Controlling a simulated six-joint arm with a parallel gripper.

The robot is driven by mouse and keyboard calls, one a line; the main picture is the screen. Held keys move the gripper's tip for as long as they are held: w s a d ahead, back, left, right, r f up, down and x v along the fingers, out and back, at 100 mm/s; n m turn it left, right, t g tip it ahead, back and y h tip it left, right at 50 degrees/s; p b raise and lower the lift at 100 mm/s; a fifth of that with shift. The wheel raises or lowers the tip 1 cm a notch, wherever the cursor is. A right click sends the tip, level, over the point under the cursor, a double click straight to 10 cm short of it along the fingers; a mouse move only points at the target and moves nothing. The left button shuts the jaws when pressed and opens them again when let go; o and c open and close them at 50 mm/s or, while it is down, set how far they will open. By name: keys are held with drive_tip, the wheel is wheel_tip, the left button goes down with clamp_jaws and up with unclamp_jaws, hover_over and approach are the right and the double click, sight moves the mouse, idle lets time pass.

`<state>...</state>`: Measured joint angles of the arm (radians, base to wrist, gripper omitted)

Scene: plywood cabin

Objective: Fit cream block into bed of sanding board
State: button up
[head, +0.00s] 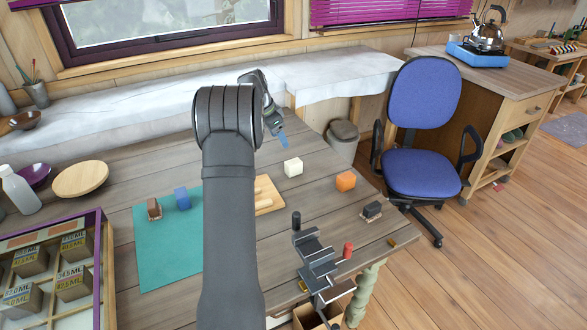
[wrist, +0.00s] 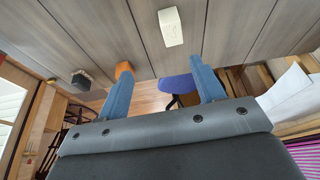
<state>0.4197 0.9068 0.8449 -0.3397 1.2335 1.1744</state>
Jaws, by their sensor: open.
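The cream block (head: 293,167) sits on the wooden table, right of my arm in the head view. In the wrist view the cream block (wrist: 170,27) lies beyond the fingertips, roughly between their lines and apart from both. My gripper (head: 284,141) hangs above the table behind the block, its blue fingers spread and empty; both fingers of my gripper (wrist: 163,62) show in the wrist view. A pale wooden board (head: 268,196), which looks like the sanding board, lies in front of the cream block. My arm hides its left part, and its bed is not clear.
An orange block (head: 345,181) and a dark grey block (head: 372,211) stand to the right. A metal clamp (head: 318,262), red peg (head: 348,250) and black peg (head: 296,219) are nearer. A teal mat (head: 160,250) holds blue and brown blocks. A compartment tray (head: 104,265) is at left.

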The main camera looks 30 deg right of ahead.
drive_tip(key=w, duration=0.2)
hover_over(293, 162)
drive_tip(key=a, duration=0.2)
drive_tip(key=f, duration=1)
drive_tip(key=shift+s+f, duration=0.2)
drive_tip(key=shift+s, duration=0.15)
drive_tip(key=shift+w+x, duration=0.2)
drive_tip(key=shift+x, duration=1.2)
drive_tip(key=shift+w+x, duration=0.15)
drive_tip(key=shift+x, duration=1.25)
drive_tip(key=shift+d, duration=0.1)
drive_tip(key=shift+c, duration=0.4)
drive_tip(key=c, duration=1)
